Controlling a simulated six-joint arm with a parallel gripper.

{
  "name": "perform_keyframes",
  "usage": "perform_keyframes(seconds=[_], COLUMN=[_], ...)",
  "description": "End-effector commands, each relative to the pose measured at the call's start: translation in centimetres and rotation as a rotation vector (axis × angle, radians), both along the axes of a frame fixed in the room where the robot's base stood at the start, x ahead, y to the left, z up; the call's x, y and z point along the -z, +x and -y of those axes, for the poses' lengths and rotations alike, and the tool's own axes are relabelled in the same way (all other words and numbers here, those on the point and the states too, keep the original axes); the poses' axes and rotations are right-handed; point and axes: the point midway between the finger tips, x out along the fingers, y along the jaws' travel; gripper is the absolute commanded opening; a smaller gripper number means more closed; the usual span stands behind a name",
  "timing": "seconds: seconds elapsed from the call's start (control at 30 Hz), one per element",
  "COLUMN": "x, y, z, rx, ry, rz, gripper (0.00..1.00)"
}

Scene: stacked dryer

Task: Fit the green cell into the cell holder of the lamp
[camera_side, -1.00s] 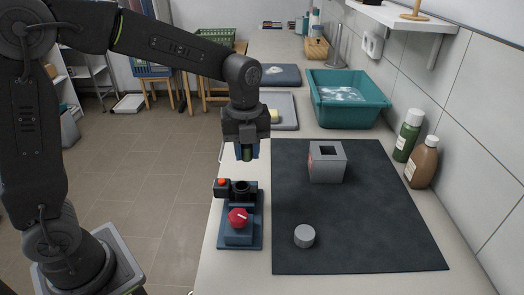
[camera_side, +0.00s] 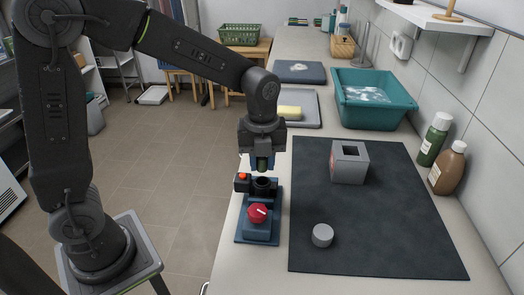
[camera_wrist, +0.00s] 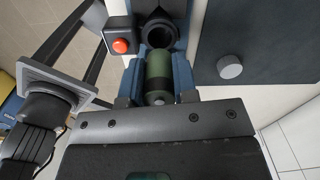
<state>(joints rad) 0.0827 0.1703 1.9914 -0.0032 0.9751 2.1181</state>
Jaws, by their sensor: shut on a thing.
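My gripper (camera_side: 262,157) is shut on the green cell (camera_side: 263,165) and holds it upright, just above the lamp's cell holder. In the wrist view the green cell (camera_wrist: 158,68), with a dark band and a pale end, sits between the blue fingers. The cell holder (camera_side: 264,187) is a black round socket on the lamp's blue base (camera_side: 246,238); it also shows in the wrist view (camera_wrist: 158,32), just beyond the cell. A small gap seems to remain between cell and socket. A red button on a black box (camera_side: 242,177) stands left of the socket, and a red knob (camera_side: 257,213) in front.
A dark mat (camera_side: 375,235) lies right of the lamp, with a grey box with a square opening (camera_side: 350,165) and a grey round piece (camera_side: 322,235).

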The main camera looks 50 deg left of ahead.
Motion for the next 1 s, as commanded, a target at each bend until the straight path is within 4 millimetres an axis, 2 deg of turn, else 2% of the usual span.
perform_keyframes(seconds=[0.1,0.33,1.0], x=[1.1,2.2,2.4], y=[0.0,0.0,0.0], z=[0.0,0.0,0.0], rx=[0.0,0.0,0.0], ry=[0.0,0.0,0.0], rz=[-0.003,0.0,0.0], gripper=[0.03,0.03,0.03])
